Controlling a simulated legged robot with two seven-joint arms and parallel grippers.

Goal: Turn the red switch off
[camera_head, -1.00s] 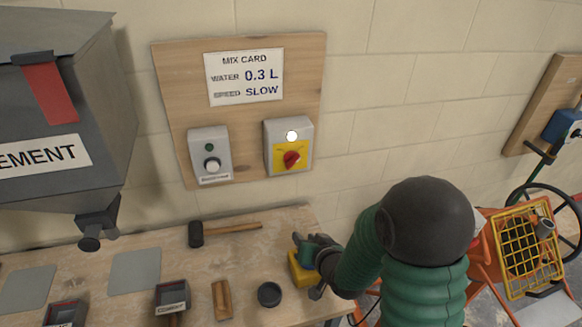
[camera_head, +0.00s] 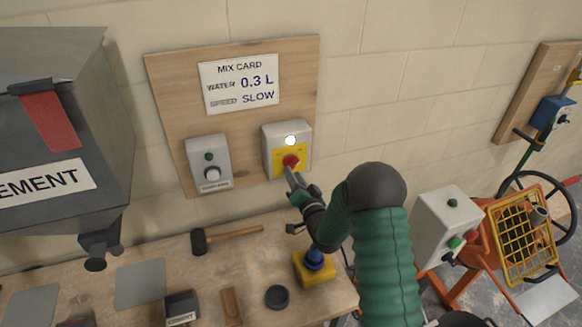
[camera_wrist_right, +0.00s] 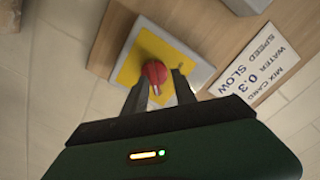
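The red switch (camera_head: 291,161) is a rotary knob on a yellow plate on a grey box (camera_head: 301,131), fixed to a wooden wall board. A white lamp (camera_head: 290,140) above the knob is lit. My right gripper (camera_head: 290,172) is raised to the knob from below. In the right wrist view, the red switch (camera_wrist_right: 154,72) shows at the tips of the gripper's two fingers (camera_wrist_right: 160,90). The fingers are apart, one on each side of the knob's lower part; contact is unclear. My left gripper is not in view.
Below are a bench with a mallet (camera_head: 226,239), a yellow and blue object (camera_head: 314,265) and a dark cup (camera_head: 277,297). A grey cement hopper (camera_head: 60,140) stands left.

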